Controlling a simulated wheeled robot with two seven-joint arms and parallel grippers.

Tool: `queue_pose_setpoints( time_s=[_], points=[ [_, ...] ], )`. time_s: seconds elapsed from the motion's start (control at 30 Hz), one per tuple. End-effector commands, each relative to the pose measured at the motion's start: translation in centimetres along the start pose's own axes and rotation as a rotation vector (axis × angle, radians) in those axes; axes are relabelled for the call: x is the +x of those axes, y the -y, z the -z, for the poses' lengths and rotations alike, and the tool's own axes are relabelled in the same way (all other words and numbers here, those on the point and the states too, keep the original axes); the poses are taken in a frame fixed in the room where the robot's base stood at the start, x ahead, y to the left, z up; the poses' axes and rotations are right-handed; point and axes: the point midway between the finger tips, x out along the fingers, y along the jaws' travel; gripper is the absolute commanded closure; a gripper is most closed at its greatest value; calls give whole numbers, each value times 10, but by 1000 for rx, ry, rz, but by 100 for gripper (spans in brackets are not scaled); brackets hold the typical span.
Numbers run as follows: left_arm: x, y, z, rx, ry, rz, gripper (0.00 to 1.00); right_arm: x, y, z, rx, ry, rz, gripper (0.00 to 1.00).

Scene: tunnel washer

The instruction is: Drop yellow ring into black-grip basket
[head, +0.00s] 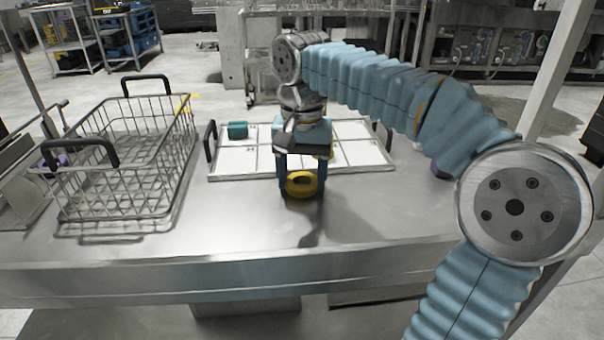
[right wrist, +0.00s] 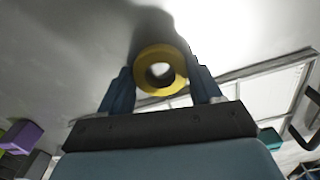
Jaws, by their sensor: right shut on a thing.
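The yellow ring (head: 301,183) is held between the blue fingers of my right gripper (head: 302,188), in front of the white tray in the head view. In the right wrist view the ring (right wrist: 161,70) sits between the fingertips of the right gripper (right wrist: 162,78), with its hole facing the camera. I cannot tell how far it is above the table. The black-grip basket (head: 130,165) is a wire basket with black handles on the left of the table. Its inside looks empty. My left gripper is not in view.
A white gridded tray (head: 222,164) with black handles lies mid-table, with a teal block (head: 238,130) in its back left part. Clear steel table (head: 230,220) lies in front.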

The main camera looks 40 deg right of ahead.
Motion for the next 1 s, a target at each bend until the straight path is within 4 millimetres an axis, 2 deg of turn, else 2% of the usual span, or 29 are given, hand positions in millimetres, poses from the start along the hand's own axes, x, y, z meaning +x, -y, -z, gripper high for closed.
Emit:
queue_pose_setpoints(
  time_s=[0.07,0.1,0.23,0.5,0.63,1.0],
  points=[
    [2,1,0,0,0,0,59,4,0,0,0,0,0,66],
    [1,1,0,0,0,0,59,2,0,0,0,0,0,30],
    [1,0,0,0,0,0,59,2,0,0,0,0,0,11],
    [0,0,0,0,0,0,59,1,0,0,0,0,0,11],
    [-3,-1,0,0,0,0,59,-10,0,0,0,0,0,11],
    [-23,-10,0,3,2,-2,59,-92,1,0,-1,-1,2,11]
  ],
)
